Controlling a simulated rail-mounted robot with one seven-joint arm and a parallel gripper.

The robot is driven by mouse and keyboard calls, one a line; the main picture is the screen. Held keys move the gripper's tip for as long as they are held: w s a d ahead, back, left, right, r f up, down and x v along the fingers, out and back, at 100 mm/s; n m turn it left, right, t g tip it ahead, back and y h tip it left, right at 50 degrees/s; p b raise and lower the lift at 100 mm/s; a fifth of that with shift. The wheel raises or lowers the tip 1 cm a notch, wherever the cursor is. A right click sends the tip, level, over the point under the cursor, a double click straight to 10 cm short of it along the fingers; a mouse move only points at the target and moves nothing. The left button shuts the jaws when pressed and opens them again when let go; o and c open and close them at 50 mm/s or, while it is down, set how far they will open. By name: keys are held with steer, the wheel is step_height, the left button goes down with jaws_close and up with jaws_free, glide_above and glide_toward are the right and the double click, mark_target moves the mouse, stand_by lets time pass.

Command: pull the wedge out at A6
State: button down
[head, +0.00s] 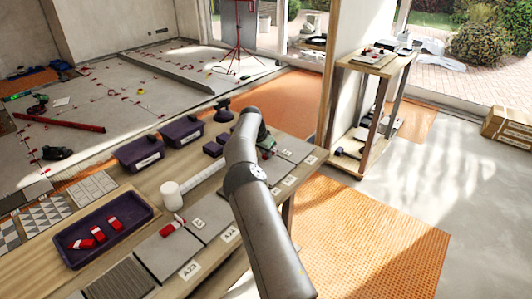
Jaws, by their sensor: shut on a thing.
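My arm (262,220) reaches up from the bottom of the head view and bends over the bench. Its far end points down behind its own links, so my gripper's fingers and anything between them are hidden. A dark green shape (267,141) shows just right of the bend; I cannot tell what it is. Grey tiles (207,215) lie along the bench with white labels, among them A23 (190,270) and A24 (229,234). I cannot read a label A6, and I see no wedge that I can place there. A red and white wedge (172,226) lies on a near tile.
A dark purple tray (136,209) with several red and white pieces (98,235) stands on the bench's left. A white-headed mallet (171,195) lies beside it. Purple bins (139,153) line the back edge.

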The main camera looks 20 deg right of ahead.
steer(key=shift+s+a+b, duration=0.2)
steer(key=shift+a+b, duration=0.1)
steer(key=shift+a, duration=0.15)
steer(key=shift+s+a+r+b, duration=0.1)
steer(key=shift+s+a+b, duration=0.3)
steer(key=shift+a, duration=0.25)
steer(key=shift+s+a+f+b, duration=0.1)
steer(key=shift+s+a+b, duration=0.25)
steer(key=shift+a, duration=0.25)
steer(key=shift+s+a+r+b, duration=0.1)
steer(key=shift+s+a+b, duration=0.25)
steer(key=shift+a, duration=0.3)
steer(key=shift+r+p, duration=2.05)
steer(key=shift+r, duration=1)
